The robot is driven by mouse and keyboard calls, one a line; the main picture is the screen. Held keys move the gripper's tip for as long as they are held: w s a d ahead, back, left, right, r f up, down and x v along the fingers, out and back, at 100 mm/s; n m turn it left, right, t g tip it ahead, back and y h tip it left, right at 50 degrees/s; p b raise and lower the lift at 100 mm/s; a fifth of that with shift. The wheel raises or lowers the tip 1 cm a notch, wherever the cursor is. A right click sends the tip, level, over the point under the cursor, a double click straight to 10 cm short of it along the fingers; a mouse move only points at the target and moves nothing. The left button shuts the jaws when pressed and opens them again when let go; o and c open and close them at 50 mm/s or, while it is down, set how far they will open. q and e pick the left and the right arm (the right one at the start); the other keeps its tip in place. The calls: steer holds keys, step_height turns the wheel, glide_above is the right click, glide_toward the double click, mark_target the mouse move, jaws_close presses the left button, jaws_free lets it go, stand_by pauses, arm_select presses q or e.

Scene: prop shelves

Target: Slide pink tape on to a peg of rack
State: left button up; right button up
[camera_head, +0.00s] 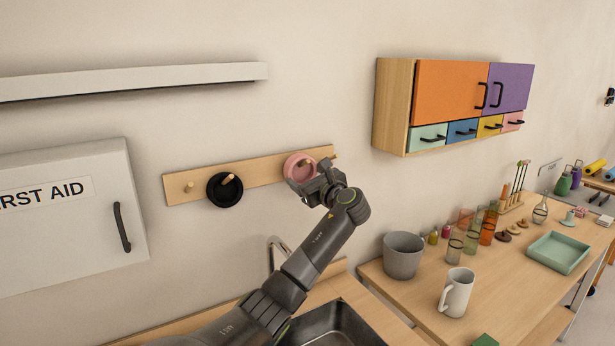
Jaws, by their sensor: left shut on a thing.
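The wooden peg rack (267,172) is fixed to the wall, tilted up to the right in the picture. A black tape roll (216,194) hangs around one of its pegs. A bare peg (188,186) shows at the left end, and another peg end (333,156) shows at the right end. The pink tape (289,166) is in front of the right part of the rack. My left gripper (307,182) is shut on its lower right side and hides part of it. A peg tip shows near the tape's opening; I cannot tell how far it passes through. My right gripper is not in view.
A white first aid cabinet (65,220) is left of the rack, with a shelf (140,79) above. A colourful wall cabinet (450,90) is at the right. Below are a sink (335,328), a grey pot (402,258) and a white mug (457,293).

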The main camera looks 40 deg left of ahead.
arm_select(q)
steer(key=shift+f, duration=0.75)
steer(key=o, duration=1.2)
steer(key=shift+w+a, duration=0.1)
steer(key=shift+a, duration=0.05)
steer(key=shift+o, duration=0.2)
steer(key=shift+r, duration=0.15)
steer(key=b+v, duration=0.5)
steer(key=v, duration=1.2)
steer(key=shift+d+r+b, duration=0.2)
steer(key=shift+d+b, duration=0.05)
steer(key=shift+b, duration=0.15)
steer(key=shift+f, duration=0.1)
